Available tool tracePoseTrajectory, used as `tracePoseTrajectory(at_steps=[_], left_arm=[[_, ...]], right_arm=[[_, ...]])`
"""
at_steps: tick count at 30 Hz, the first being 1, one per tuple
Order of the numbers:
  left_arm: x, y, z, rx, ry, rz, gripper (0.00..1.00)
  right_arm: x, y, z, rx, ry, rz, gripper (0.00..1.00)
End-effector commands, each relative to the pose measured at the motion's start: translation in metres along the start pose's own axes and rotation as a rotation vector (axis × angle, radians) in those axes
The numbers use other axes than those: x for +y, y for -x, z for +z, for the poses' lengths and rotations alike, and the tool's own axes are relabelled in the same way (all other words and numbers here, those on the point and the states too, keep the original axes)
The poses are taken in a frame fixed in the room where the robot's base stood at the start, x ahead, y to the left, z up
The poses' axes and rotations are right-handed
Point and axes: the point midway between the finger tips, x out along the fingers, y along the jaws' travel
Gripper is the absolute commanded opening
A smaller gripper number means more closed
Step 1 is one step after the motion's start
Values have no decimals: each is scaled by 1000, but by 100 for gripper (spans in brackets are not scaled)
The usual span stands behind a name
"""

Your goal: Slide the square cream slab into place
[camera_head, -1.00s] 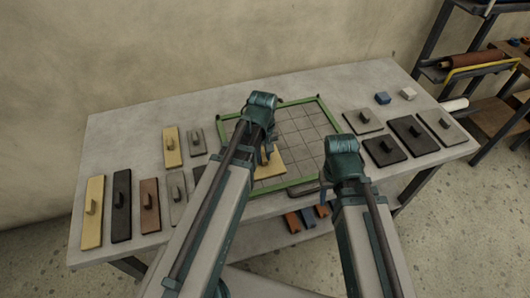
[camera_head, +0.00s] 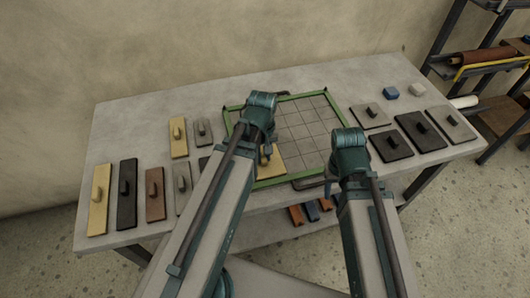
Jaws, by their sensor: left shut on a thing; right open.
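The square cream slab (camera_head: 274,166) lies inside the green-edged grid frame (camera_head: 327,117), at its near-left part. My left gripper (camera_head: 265,157) is over the slab and shut on its knob; the arm hides the slab's left part. Bare grid cells show to the right of and beyond the slab. My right gripper (camera_head: 332,188) is open and empty, low at the frame's near-right corner; its fingertips are mostly hidden behind its own arm.
Left of the frame lie a tall cream slab (camera_head: 97,212), a black one (camera_head: 126,211), a brown one (camera_head: 154,207) and smaller slabs. Bare tabletop shows along the back.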

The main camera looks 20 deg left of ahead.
Motion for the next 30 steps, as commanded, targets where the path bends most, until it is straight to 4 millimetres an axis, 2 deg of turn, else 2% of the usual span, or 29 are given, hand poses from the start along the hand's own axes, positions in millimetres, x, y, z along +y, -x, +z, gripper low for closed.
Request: tracePoseTrajectory(at_steps=[13,14,19,20,30], left_arm=[[-8,0,8,-3,0,-4,0],[-8,0,8,-3,1,-4,26],[-8,0,7,-2,0,-3,57],[-7,0,7,-2,0,-2,60],[-6,1,6,-1,0,-1,60]], right_arm=[[0,0,0,0,0,0,50],[0,0,0,0,0,0,50],[0,0,0,0,0,0,50],[0,0,0,0,0,0,50],[0,1,0,0,0,0,50]])
